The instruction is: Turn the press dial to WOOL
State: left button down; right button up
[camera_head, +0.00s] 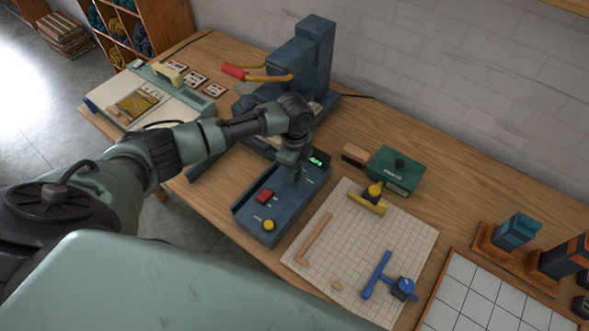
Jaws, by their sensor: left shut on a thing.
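The blue press (304,55) stands at the back of the table with a red-handled lever (236,71). Its control panel (260,231) lies in front, with a red button (265,195), a yellow knob (268,225) and a small green-lit display (318,160). My left gripper (291,173) points down at the panel's upper part, just left of the display. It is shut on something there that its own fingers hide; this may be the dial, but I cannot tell. The panel lettering is too small to read. My right gripper is not in view.
Right of the panel lie a gridded mat (345,245) with yellow and blue tools, a green box (396,171) and a brown block (355,155). A white tiled tray (480,295) and dark blocks stand at the right. A pale device (150,98) sits at the left.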

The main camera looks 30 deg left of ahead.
pick_arm(q)
jog(key=shift+w+d+r, duration=0.1)
jog(key=c, duration=1)
grip_release()
jog(key=shift+o, duration=0.2)
notch_tip(320, 180, up, 8)
jog(key=shift+f+b, duration=0.1)
jog(key=shift+b, duration=0.9)
